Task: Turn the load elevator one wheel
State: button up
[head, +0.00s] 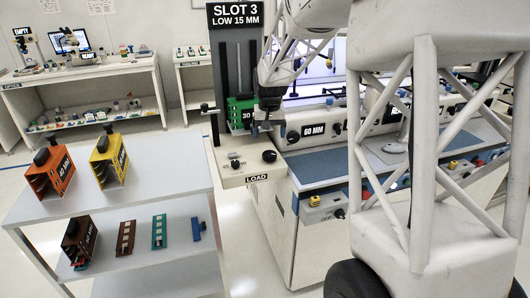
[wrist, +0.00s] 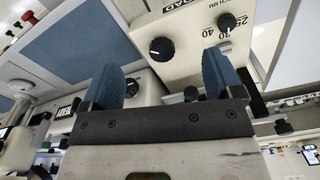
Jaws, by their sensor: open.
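The load elevator (head: 245,175) is a pale box labelled LOAD, with a dark upright column behind it. Its larger black knob, seemingly the wheel (head: 269,156), is on the right of the box's top. In the wrist view this wheel (wrist: 162,49) shows a pale mark and lies between the blue fingertips in the picture, apart from them. A smaller pitch knob (head: 235,163) sits to its left; its number scale shows beside the pitch knob (wrist: 228,20) in the wrist view. My gripper (head: 262,130) is open and empty, above the box; it also shows in the wrist view (wrist: 162,62).
A sign (head: 235,15) reads SLOT 3 LOW 15 MM. A green 30 magazine (head: 241,112) is on the column. A cart (head: 165,170) at left holds orange (head: 50,178), yellow (head: 108,165) and brown (head: 80,240) magazines.

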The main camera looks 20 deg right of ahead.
send_over(270, 153)
jog(key=shift+m+g, duration=0.3)
jog(key=shift+m, duration=0.1)
notch_tip(270, 153, down, 8)
jog(key=shift+s+a+f, duration=0.1)
jog(key=shift+a, duration=0.05)
jog(key=shift+f, duration=0.1)
jog(key=shift+f, duration=3.75)
jog(key=shift+c, duration=0.2)
jog(key=c, duration=0.9)
jog(key=shift+m, duration=0.3)
